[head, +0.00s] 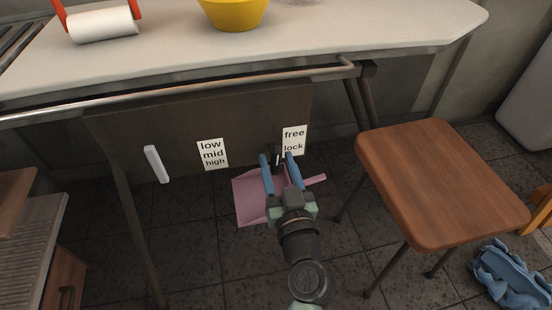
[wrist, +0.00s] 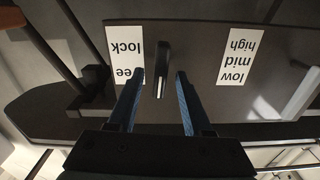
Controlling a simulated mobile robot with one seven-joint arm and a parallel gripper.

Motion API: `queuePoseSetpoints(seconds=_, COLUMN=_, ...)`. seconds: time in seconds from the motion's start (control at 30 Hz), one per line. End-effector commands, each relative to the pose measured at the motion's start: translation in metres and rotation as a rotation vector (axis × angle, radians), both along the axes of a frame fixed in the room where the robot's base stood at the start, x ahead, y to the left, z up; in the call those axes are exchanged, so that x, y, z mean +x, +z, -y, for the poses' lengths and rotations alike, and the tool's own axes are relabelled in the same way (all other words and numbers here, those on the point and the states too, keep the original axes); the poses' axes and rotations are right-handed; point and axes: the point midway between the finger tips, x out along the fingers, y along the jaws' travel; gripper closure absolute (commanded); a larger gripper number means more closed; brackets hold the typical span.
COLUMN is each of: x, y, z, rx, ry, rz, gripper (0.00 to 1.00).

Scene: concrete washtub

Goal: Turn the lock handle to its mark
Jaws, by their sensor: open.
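The lock handle (wrist: 162,62) is a short dark bar with a pale stripe at one end, on the dark panel (head: 245,110) under the counter. It stands near upright in the wrist view, which shows the labels upside down. In the head view it is a small dark shape partly hidden by my gripper. A white label reading free and lock (head: 294,140) is beside it; a finger covers part of it in the wrist view (wrist: 126,45). My gripper (head: 279,158) is open, with one blue finger on each side of the handle and visible gaps in the wrist view (wrist: 161,75).
A white handle (head: 156,164) sits tilted on the panel beside a low, mid, high label (head: 212,154). A wooden stool (head: 435,180) stands close on the right. A pink dustpan (head: 248,200) lies below. A yellow bowl (head: 235,14) stands on the counter.

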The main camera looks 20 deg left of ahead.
Motion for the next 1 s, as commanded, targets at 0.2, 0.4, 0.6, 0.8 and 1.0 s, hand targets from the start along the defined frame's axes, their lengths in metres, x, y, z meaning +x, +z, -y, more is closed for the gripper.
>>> queuePoseSetpoints(seconds=0.2, x=0.0129, y=-0.0003, z=-0.0092, rx=0.000, ry=0.001, rz=0.000, gripper=0.50)
queuePoseSetpoints(seconds=0.4, x=0.0141, y=-0.0002, z=-0.0099, rx=-0.001, ry=0.000, rz=-0.001, gripper=0.50)
queuePoseSetpoints(seconds=0.6, x=0.0139, y=-0.0002, z=-0.0096, rx=-0.001, ry=0.000, rz=-0.001, gripper=0.70)
queuePoseSetpoints(seconds=0.8, x=0.0139, y=-0.0002, z=-0.0095, rx=-0.001, ry=0.000, rz=-0.001, gripper=1.00)
queuePoseSetpoints(seconds=1.0, x=0.0138, y=-0.0003, z=-0.0094, rx=0.000, ry=0.000, rz=-0.001, gripper=1.00)
